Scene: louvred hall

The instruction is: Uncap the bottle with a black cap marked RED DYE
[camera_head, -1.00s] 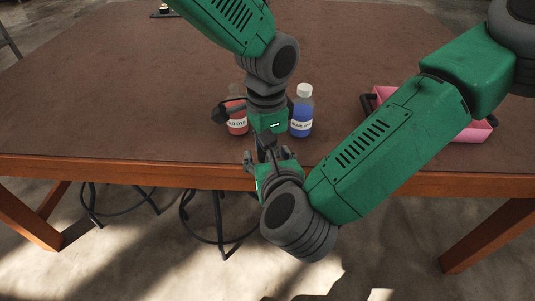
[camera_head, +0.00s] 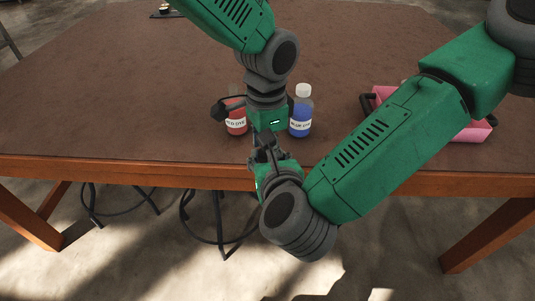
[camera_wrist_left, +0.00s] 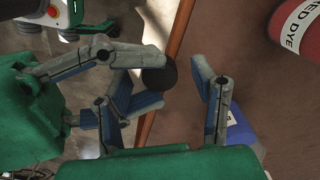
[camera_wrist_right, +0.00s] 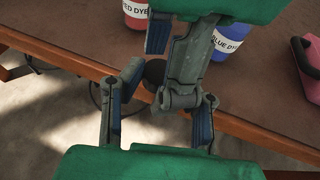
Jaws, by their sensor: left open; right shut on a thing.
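My two grippers meet over the table's front edge, in front of the bottles. A dark round thing, apparently the black cap (camera_wrist_left: 158,76), is between them and shows in the right wrist view (camera_wrist_right: 153,72). My right gripper (camera_wrist_right: 170,88) is shut on it. My left gripper (camera_wrist_left: 162,70) is open around the same spot.
A blue bottle labelled BLUE DYE (camera_head: 301,112) with a white cap stands just right of the red one. A pink tray (camera_head: 480,132) with dark handles lies at the right, partly behind my right arm. The table (camera_head: 110,100) is clear at the left.

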